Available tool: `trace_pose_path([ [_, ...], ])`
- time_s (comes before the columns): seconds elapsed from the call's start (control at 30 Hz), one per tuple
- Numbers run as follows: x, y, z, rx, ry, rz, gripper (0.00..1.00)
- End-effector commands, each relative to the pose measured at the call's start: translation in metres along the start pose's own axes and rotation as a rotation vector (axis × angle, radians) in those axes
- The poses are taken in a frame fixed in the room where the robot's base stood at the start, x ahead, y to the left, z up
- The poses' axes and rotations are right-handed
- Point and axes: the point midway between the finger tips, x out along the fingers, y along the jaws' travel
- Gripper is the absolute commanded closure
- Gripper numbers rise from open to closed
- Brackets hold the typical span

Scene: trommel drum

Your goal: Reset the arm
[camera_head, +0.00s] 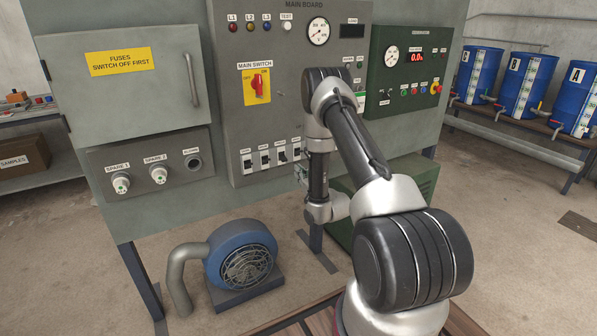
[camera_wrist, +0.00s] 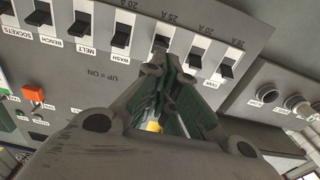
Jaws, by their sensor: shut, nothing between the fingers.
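My arm (camera_head: 345,130) reaches from the lower right up and forward, then folds down in front of the grey main board (camera_head: 228,50). In the wrist view my gripper (camera_wrist: 170,62) is shut and empty, with its fingers meeting in front of the breaker row. Its tips are close to the breakers in the picture; I cannot tell whether they touch. In the head view most of the gripper is hidden behind the arm. The black breaker switches (camera_wrist: 122,34) have labels including BENCH, MELT, WASH and TANK; the fingers partly cover one.
A red main switch (camera_head: 256,84) sits on the board. A green generator panel (camera_head: 410,70) is right of the arm. A grey fuse cabinet (camera_head: 125,85) is at left, closed. A blue blower (camera_head: 240,262) stands on the floor below. Blue barrels (camera_head: 527,85) stand far right.

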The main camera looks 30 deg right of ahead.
Motion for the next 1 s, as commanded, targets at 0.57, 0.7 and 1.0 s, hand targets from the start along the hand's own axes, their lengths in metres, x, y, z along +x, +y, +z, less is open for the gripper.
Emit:
trace_pose_path([
  [0.57, -0.016, 0.001, 0.072, 0.008, -0.312, 0.012, 1.0],
  [0.7, -0.077, 0.003, 0.144, 0.029, -0.732, 0.041, 1.0],
  [1.0, -0.194, -0.006, 0.055, 0.052, -1.368, 0.113, 1.0],
])
